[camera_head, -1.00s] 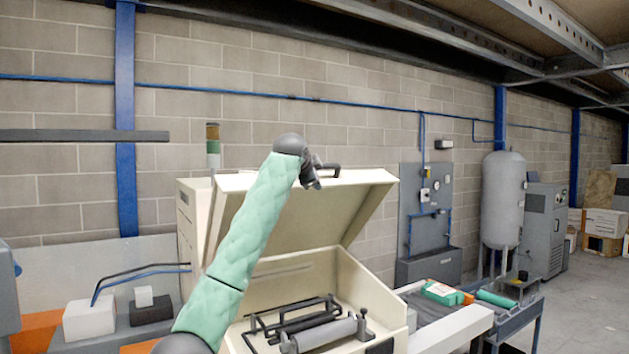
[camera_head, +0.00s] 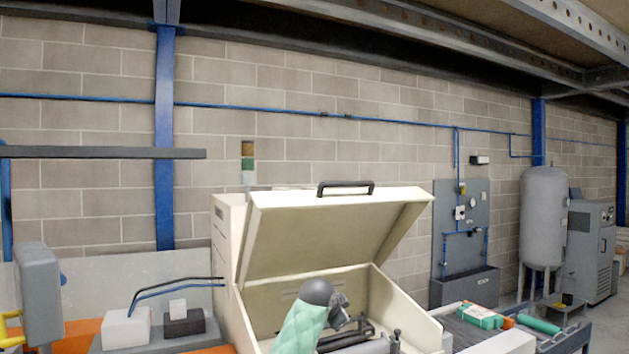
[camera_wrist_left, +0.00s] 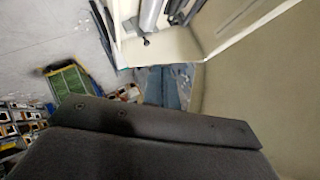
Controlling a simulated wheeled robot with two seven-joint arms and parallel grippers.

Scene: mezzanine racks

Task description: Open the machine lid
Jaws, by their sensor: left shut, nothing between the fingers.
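The machine is a cream box (camera_head: 229,240) with a hinged lid (camera_head: 335,232). The lid stands raised and tilted back, its pale inner face towards me. A dark bar handle (camera_head: 346,184) sits on the lid's upper edge. My left gripper (camera_head: 346,312) is at the end of the green-sleeved arm, low in front of the machine's opening. It is shut and empty, apart from the handle. The arm hides part of the rollers and bars inside. The left wrist view shows dark gripper housing, with part of the machine (camera_wrist_left: 165,48) above it. My right gripper is out of view.
White and black blocks (camera_head: 126,328) with cables stand left of the machine. A grey beam (camera_head: 105,152) juts in at upper left. A side table (camera_head: 490,338) with green items stands to the right. A grey tank (camera_head: 543,220) stands beyond it.

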